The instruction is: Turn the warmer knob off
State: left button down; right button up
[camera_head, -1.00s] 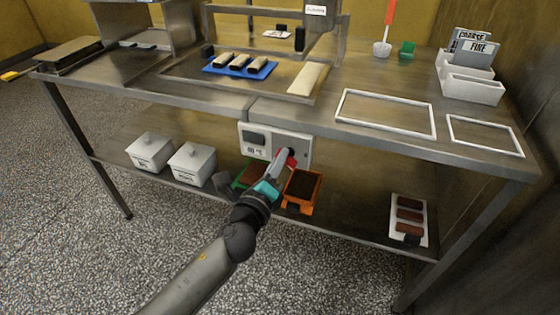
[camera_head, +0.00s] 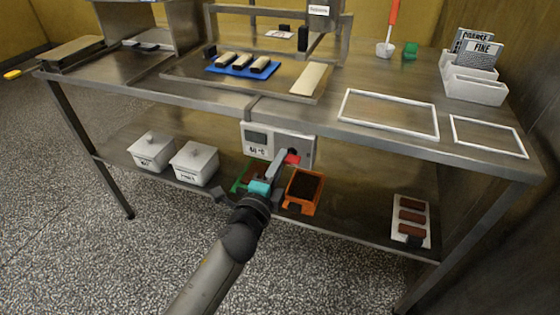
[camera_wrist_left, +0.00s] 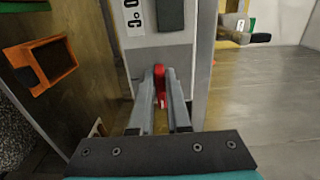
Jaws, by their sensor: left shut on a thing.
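The warmer panel (camera_head: 256,139) is a pale box with a dark display under the front edge of the table, and it also shows in the left wrist view (camera_wrist_left: 170,55). Its red knob (camera_head: 292,158) sits at the right of the panel. In the left wrist view the red knob (camera_wrist_left: 160,85) is between the finger ends. My left gripper (camera_head: 285,158) reaches up to the panel and is shut on the knob. The fingers hide part of the knob, and its exact angle is hard to read. My right gripper is not in view.
An orange bin (camera_head: 303,191) with dark contents stands on the lower shelf just right of my gripper, with a green bin (camera_head: 240,182) to the left. Two white lidded boxes (camera_head: 194,163) stand further left. The table's front edge (camera_head: 200,98) overhangs the panel.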

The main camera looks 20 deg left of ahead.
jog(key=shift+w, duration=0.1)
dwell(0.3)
pick_arm(q)
jog(key=c, duration=0.9)
grip_release()
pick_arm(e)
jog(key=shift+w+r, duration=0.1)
pick_arm(q)
jog(key=shift+s+a+p, duration=0.15)
jog(key=shift+s+p, duration=0.1)
jog(key=shift+s, duration=3.55)
jog(key=shift+s+a+p, duration=0.15)
jog(key=shift+s+p, duration=0.05)
jog(key=shift+s, duration=3.6)
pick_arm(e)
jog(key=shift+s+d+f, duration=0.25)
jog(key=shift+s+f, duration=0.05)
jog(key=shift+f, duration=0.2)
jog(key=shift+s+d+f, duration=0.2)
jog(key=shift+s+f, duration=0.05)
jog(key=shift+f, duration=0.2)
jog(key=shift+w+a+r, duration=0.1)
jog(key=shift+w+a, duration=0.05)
pick_arm(q)
jog(key=shift+f, duration=0.1)
